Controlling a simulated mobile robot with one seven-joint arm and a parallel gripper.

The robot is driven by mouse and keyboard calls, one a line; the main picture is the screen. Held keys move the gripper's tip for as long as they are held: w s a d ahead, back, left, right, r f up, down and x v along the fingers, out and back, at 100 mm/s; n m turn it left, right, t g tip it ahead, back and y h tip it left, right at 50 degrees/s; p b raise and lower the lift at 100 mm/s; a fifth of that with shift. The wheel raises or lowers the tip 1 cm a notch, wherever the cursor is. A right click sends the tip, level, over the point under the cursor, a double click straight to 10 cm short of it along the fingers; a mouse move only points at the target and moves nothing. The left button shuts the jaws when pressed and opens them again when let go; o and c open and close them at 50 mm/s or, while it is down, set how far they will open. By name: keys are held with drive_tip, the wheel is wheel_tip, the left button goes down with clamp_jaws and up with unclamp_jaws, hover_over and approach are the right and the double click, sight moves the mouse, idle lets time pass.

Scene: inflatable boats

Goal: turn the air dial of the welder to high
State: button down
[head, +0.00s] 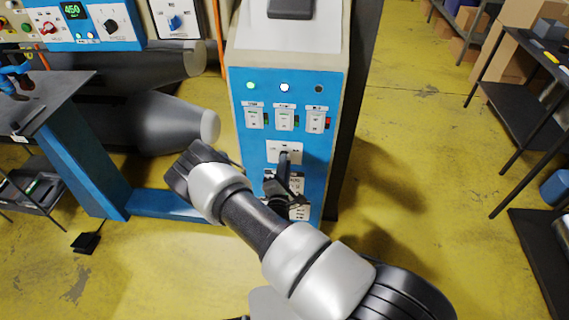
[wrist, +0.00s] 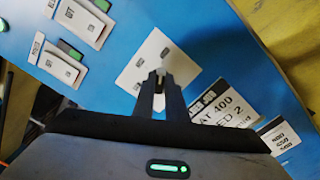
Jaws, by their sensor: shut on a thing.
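A blue control cabinet (head: 255,150) stands in the middle of the head view. A white plate (head: 273,147) sits below its row of switches, and it also shows in the wrist view (wrist: 137,68). My gripper (head: 285,160) reaches this plate from below. In the wrist view my gripper (wrist: 159,88) is shut on a small light knob (wrist: 159,73) at the middle of the plate. The fingers hide most of the knob, so its setting cannot be read. The small print on the plate is too blurred to read.
Three switches (head: 284,117) and indicator lights (head: 284,87) sit above the plate; printed labels (wrist: 221,112) sit below it. Another panel (head: 75,40) at upper left has a display, a black knob (head: 111,26) and a red knob (head: 47,28). A blue-knobbed dial (head: 174,22) stands beside it.

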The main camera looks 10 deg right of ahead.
drive_tip(key=shift+f, duration=0.1)
idle(0.5)
drive_tip(key=c, duration=1.8)
unclamp_jaws()
drive_tip(key=b+v, duration=0.1)
drive_tip(key=v, duration=1.6)
drive_tip(key=shift+s, duration=0.25)
